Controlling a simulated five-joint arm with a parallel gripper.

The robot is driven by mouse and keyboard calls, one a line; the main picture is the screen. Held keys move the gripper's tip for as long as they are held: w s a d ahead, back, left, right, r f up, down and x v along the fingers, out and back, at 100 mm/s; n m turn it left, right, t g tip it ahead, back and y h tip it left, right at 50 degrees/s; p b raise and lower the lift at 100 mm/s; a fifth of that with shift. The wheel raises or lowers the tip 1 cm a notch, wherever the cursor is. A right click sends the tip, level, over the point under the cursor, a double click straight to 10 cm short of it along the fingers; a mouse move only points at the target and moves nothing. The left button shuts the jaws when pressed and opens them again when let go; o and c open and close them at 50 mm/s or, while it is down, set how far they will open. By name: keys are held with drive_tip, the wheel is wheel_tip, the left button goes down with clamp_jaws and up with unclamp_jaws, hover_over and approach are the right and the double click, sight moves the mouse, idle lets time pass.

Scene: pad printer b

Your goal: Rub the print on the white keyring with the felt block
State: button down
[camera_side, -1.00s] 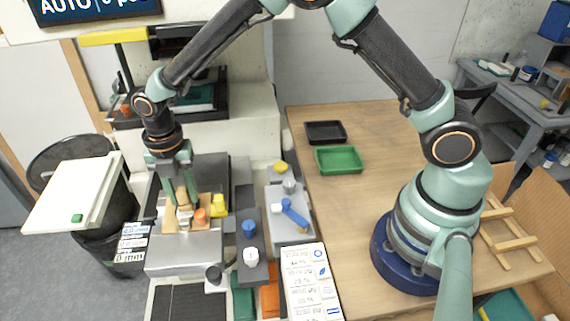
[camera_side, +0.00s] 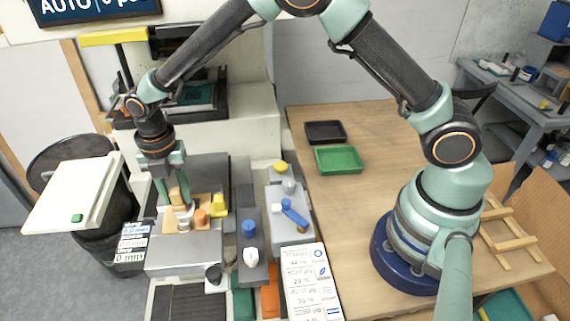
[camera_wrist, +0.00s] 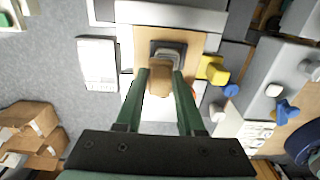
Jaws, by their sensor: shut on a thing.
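My gripper (camera_side: 173,190) is shut on a tan block (camera_side: 176,195), which I take to be the felt block. In the wrist view the block (camera_wrist: 160,80) sits between the two green fingertips (camera_wrist: 160,74), with a dark grey piece at its far end. The block is over a tan fixture plate (camera_side: 172,227) on the printer bed. The white keyring and its print cannot be made out; the block and fingers cover the middle of the plate. I cannot tell whether the block touches anything below.
An orange knob (camera_side: 200,216) and a yellow block (camera_side: 219,205) stand close right of the block. Blue and white knobs on grey panels (camera_side: 290,215) lie further right. A green tray (camera_side: 339,160) and black tray (camera_side: 325,132) sit on the table, which has free room.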

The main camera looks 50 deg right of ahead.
drive_tip(key=shift+s+d, duration=0.2)
idle(0.3)
drive_tip(key=shift+s+d+f, duration=0.1)
drive_tip(key=shift+s+d, duration=0.1)
drive_tip(key=shift+s+d, duration=0.2)
idle(0.5)
drive_tip(key=shift+s+d, duration=0.15)
drive_tip(key=shift+s, duration=0.05)
drive_tip(key=shift+w, duration=0.1)
idle(0.5)
drive_tip(key=shift+w+a, duration=0.25)
drive_tip(key=shift+a, duration=0.1)
drive_tip(key=shift+s+d, duration=0.25)
idle(2.7)
drive_tip(key=shift+w+a, duration=0.25)
